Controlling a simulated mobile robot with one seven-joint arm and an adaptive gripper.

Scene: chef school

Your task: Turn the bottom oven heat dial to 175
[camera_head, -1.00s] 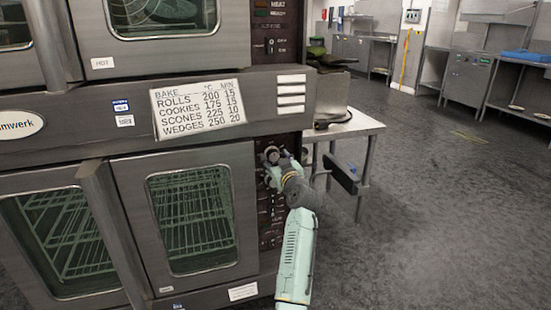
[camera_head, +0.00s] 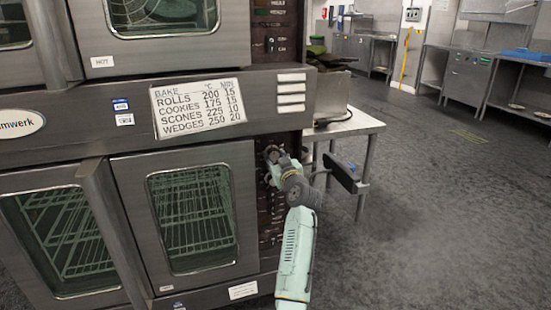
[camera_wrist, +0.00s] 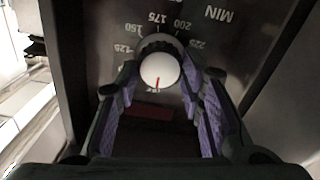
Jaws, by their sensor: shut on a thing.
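The heat dial (camera_wrist: 159,69) shows in the wrist view as a pale round knob with a red line running from its middle toward the picture's bottom. Printed numbers around its upper side include 125, 150, 175 (camera_wrist: 157,18), 200 and 225. My gripper (camera_wrist: 160,88) has its purple-padded fingers on both sides of the dial, closed on it. The red line lies on the side away from 175. In the head view my gripper (camera_head: 274,158) is at the top of the control panel (camera_head: 266,222) of the bottom oven (camera_head: 130,200), and hides the dial there.
A recipe card (camera_head: 198,103) on the oven front lists cookies at 175. The top oven (camera_head: 90,60) is above. A metal side table (camera_head: 352,124) stands right of the oven, close behind my arm. Open floor (camera_head: 440,220) lies to the right.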

